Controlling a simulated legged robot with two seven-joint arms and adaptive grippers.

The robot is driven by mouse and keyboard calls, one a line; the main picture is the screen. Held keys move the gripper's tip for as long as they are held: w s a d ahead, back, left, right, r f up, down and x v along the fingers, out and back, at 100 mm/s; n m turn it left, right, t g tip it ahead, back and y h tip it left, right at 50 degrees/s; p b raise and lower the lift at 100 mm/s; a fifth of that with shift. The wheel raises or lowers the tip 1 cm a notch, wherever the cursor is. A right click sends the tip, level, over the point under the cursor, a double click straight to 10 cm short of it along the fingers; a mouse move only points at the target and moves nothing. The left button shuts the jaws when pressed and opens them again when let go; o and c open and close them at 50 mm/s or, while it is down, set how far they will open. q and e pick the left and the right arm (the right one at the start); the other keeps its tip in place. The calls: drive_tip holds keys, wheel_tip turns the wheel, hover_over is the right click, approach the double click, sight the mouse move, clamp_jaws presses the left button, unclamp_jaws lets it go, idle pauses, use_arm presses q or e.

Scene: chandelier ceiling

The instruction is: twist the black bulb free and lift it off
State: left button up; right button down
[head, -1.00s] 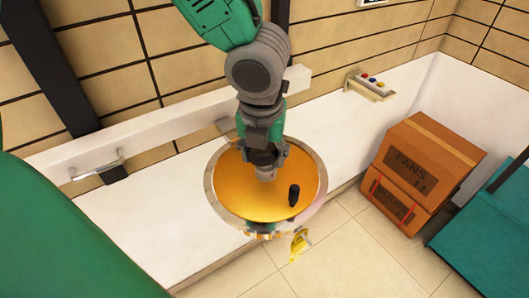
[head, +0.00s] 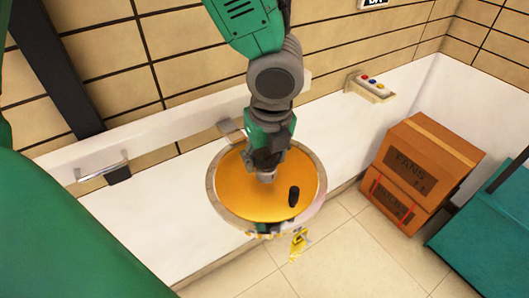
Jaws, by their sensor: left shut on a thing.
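The black bulb (head: 294,196) is a short dark cylinder on the right part of the round orange disc (head: 240,205) with a pale rim. My left gripper (head: 266,172) comes down from above over the middle of the disc. It is shut on a small grey stub (head: 266,178) there, up and left of the black bulb and apart from it. The fingertips are small and partly hidden by the wrist. My right gripper does not show.
Two stacked brown boxes (head: 432,150) stand on the right, beside a teal surface (head: 490,235). A button panel (head: 371,86) is on the white ledge behind. A yellow piece (head: 299,243) hangs below the disc's front rim. Tiled floor is clear at the front.

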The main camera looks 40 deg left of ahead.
use_arm(q)
drive_tip(key=shift+w+d, duration=0.1)
idle(0.3)
drive_tip(key=shift+r+n+p, duration=0.1)
drive_tip(key=shift+n+p, duration=0.45)
drive_tip(key=shift+n, duration=0.65)
drive_tip(key=shift+n+g, duration=0.3)
drive_tip(key=shift+n, duration=0.4)
drive_tip(key=shift+p, duration=0.35)
drive_tip(key=shift+r+p, duration=0.6)
drive_tip(key=shift+r, duration=0.25)
drive_tip(key=shift+w+d, duration=0.1)
drive_tip(key=shift+d+r, duration=0.1)
drive_tip(key=shift+r, duration=0.2)
